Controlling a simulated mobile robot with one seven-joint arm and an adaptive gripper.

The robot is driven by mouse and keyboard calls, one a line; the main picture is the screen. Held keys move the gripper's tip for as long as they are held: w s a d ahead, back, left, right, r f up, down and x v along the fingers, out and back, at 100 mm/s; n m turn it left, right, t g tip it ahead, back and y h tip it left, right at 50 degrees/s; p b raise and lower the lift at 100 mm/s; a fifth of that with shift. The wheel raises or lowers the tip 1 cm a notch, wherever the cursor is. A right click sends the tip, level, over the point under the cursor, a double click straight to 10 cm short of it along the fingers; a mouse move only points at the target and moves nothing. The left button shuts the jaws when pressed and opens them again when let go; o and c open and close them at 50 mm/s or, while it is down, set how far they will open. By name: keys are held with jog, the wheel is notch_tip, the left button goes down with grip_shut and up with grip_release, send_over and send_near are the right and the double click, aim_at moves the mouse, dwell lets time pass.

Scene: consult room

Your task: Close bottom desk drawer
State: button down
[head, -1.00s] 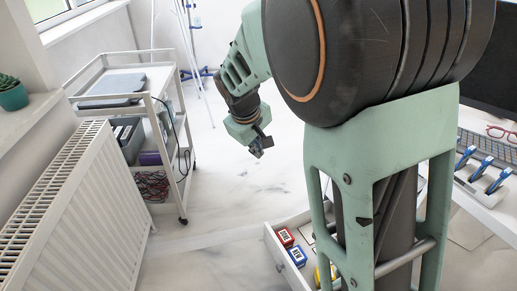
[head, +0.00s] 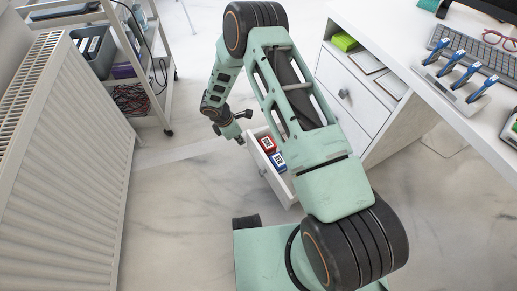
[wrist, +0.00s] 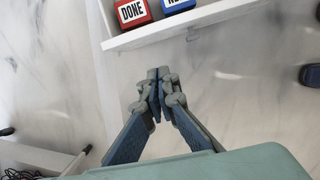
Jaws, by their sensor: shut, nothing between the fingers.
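The bottom desk drawer (head: 270,177) is pulled out from the white desk (head: 393,52), low near the floor. A red box (head: 267,144) and a blue box (head: 279,160) lie in it. My gripper (head: 241,141) is shut and empty, just left of the drawer's far front corner. In the wrist view the shut fingertips (wrist: 157,76) point toward the white drawer edge (wrist: 190,25), with a visible gap in the picture. The red box there reads "DONE". My arm hides the drawer's right part and its join with the desk.
A closed upper drawer with a grey knob (head: 344,94) sits under an open shelf with a green item (head: 344,42). A white radiator (head: 75,150) and a trolley (head: 150,112) stand at left. The marble floor (head: 180,200) between radiator and drawer is clear.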

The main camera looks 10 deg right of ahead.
jog(key=d+b+x, duration=0.2)
jog(key=b+x, duration=0.1)
jog(key=x, duration=1)
jog(key=shift+r+n+b, duration=0.2)
jog(key=shift+n+b, duration=0.1)
jog(key=shift+b, duration=0.05)
jog(key=shift+d, duration=0.15)
